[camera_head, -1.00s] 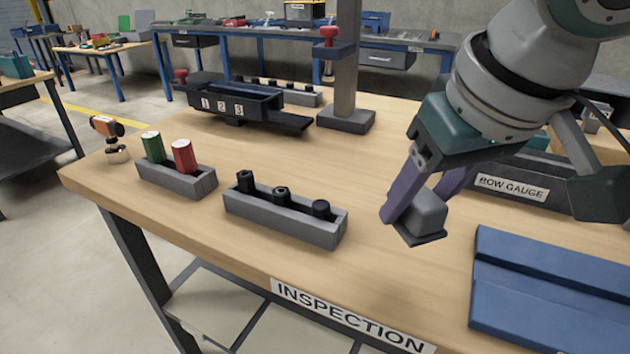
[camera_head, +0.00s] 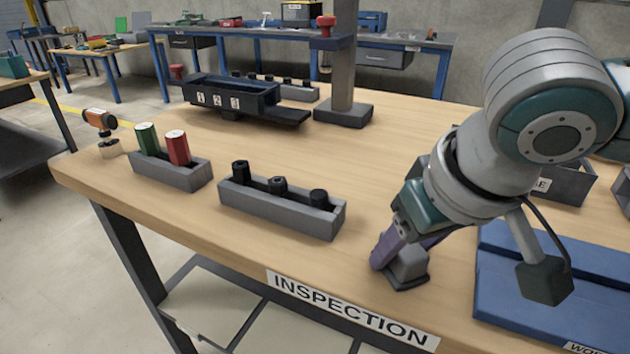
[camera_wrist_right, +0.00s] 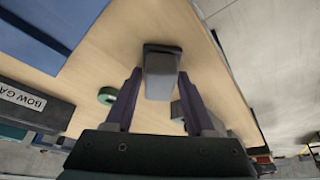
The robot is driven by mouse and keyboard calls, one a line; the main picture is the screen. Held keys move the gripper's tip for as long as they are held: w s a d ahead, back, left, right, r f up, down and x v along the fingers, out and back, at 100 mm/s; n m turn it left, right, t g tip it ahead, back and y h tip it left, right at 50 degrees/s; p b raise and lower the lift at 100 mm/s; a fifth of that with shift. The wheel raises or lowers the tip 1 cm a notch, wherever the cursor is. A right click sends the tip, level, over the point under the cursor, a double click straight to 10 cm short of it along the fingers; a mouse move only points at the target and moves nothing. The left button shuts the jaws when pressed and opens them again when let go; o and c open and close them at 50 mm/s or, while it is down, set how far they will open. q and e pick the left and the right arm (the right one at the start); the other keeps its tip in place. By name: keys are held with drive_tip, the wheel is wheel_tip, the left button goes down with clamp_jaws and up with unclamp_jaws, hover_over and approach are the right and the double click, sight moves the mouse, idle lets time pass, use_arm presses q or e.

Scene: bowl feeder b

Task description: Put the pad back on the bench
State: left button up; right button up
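The pad (camera_head: 409,264) is a small grey block with a thin dark base, over the front part of the wooden bench (camera_head: 395,130), near its front edge. My right gripper (camera_head: 400,258) has its purple fingers on either side of the pad and is shut on it. In the right wrist view the pad (camera_wrist_right: 161,75) sits between the fingertips (camera_wrist_right: 159,80). I cannot tell whether its base touches the bench top. My left gripper is not in view.
A blue board (camera_head: 497,290) lies just right of the pad. A grey holder with black pieces (camera_head: 280,213) stands to its left, then a holder with green and red cylinders (camera_head: 175,175). A stand (camera_head: 343,112) rises behind. Bare wood lies between holder and pad.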

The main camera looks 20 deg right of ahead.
drive_tip(key=o, duration=0.4)
drive_tip(key=p+v, duration=0.4)
drive_tip(key=v, duration=0.8)
drive_tip(key=s+a+f+n+y, duration=0.3)
drive_tip(key=a, duration=0.4)
drive_tip(key=s+d+f, duration=0.1)
drive_tip(key=s+f, duration=0.1)
drive_tip(key=s+d+f+h, duration=0.1)
drive_tip(key=s+d, duration=0.1)
drive_tip(key=s, duration=0.1)
drive_tip(key=s+d+f+g+h, duration=0.1)
drive_tip(key=s+f, duration=0.1)
drive_tip(key=s, duration=0.1)
drive_tip(key=shift+d+f, duration=0.15)
drive_tip(key=shift+f, duration=0.15)
